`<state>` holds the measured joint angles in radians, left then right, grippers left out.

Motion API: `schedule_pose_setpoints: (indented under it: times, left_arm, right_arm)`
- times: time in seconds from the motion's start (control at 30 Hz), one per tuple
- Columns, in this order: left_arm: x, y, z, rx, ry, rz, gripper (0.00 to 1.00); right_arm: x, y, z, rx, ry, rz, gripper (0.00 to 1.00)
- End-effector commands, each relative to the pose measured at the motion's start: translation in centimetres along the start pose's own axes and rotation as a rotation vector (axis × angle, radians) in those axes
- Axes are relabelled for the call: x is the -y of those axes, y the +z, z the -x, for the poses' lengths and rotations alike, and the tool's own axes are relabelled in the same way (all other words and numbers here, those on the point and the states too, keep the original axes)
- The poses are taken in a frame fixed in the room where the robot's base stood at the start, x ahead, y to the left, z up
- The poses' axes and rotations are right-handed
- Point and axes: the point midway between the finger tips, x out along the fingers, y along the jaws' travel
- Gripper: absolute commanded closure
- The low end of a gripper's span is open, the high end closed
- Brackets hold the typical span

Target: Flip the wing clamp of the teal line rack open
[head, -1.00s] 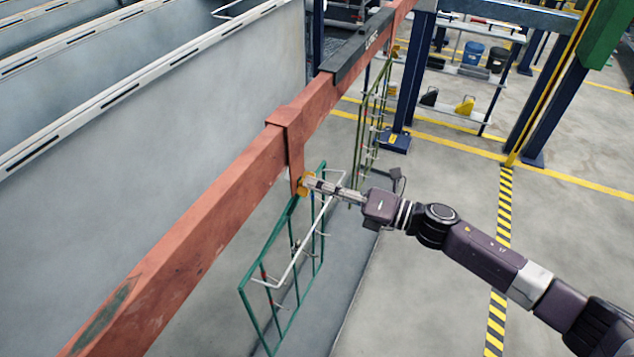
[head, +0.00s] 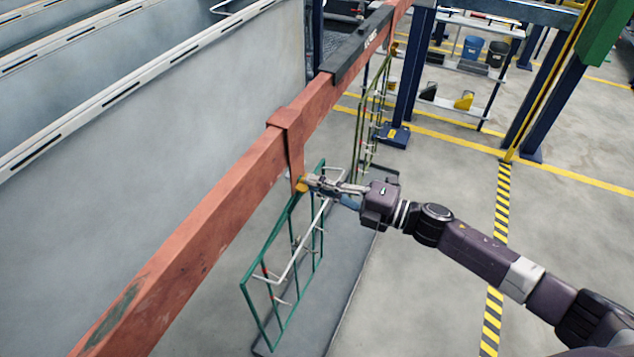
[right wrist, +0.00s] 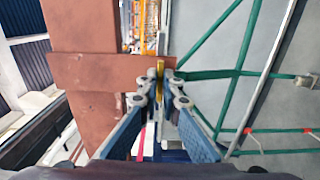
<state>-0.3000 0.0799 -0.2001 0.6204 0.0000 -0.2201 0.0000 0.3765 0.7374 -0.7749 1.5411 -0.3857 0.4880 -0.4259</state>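The teal line rack (head: 282,327) hangs from the red-brown overhead beam (head: 205,217) by a hanger in the middle of the head view. Its yellow wing clamp (head: 301,184) sits at the hanger's lower end, partly hidden by my right gripper (head: 312,183). In the right wrist view, the fingertips of my right gripper (right wrist: 161,84) close on either side of the thin yellow wing (right wrist: 161,69). They appear to touch it. The rack's teal bars (right wrist: 213,75) show to the right of the fingers. My left gripper is out of view.
A second, olive-green rack (head: 360,130) hangs farther along the beam. Grey tank walls (head: 190,120) stand to the left. Dark blue posts (head: 408,85) and a shelf unit stand at the back. Floor on the right is open.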

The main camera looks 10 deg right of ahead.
Motion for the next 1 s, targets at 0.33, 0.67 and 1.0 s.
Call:
schedule_pose_setpoints:
  times: [0.33, 0.67, 1.0]
  left_arm:
    - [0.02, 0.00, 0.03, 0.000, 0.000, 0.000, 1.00]
    - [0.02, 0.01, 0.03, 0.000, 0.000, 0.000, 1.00]
    - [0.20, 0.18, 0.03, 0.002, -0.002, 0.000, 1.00]
  right_arm:
    - [0.07, 0.05, 0.03, 0.002, -0.001, -0.015, 1.00]
    - [0.06, 0.03, 0.03, 0.001, -0.001, -0.013, 0.78]
    - [0.15, 0.08, 0.89, 0.003, -0.003, -0.012, 0.78]
